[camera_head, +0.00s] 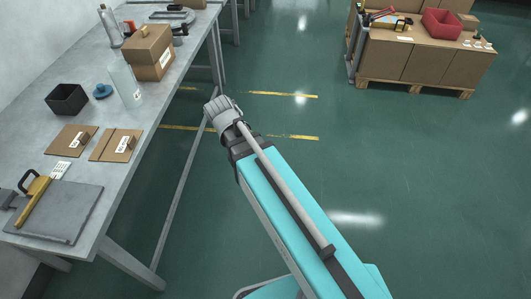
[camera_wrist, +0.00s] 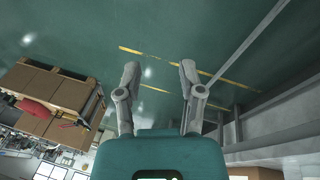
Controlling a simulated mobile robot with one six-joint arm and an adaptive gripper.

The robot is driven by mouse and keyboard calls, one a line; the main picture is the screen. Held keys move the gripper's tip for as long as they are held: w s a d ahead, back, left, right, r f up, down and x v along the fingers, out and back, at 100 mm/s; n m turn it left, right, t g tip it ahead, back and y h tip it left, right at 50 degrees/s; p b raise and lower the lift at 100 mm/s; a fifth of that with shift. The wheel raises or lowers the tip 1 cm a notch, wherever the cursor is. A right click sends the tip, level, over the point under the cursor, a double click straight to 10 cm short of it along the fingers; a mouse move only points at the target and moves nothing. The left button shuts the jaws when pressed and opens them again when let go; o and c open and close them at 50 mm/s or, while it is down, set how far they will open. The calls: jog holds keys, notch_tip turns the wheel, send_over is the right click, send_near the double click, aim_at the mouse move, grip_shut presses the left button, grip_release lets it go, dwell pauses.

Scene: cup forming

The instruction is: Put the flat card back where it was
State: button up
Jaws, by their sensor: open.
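Two flat brown cardboard cards lie side by side on the grey table: a left card (camera_head: 62,139) and a right card (camera_head: 103,148). Each has a white label and a small brown raised piece. I cannot tell which one the task calls the flat card. My gripper (camera_head: 214,106) is off the table's right edge, above the floor and to the right of both cards. The wrist view shows its two fingers (camera_wrist: 158,66) spread apart with nothing between them. No card shows in the wrist view.
On the table (camera_head: 165,110) are a black open bin (camera_head: 66,99), a blue round object (camera_head: 103,91), a clear bottle (camera_head: 125,82), a cardboard box (camera_head: 149,52) and a paper trimmer (camera_head: 55,212). A loaded pallet (camera_head: 410,60) stands far right. The floor between is clear.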

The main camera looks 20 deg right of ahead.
jog(key=s+d+n+g+y, duration=0.1)
jog(key=s+d+y, duration=0.1)
jog(key=s+d, duration=0.3)
jog(key=shift+s+d+f+y, duration=0.15)
jog(key=shift+d+f+y, duration=0.2)
jog(key=shift+d, duration=0.9)
jog(key=shift+r, duration=0.15)
notch_tip(320, 180, up, 10)
jog(key=p, duration=1)
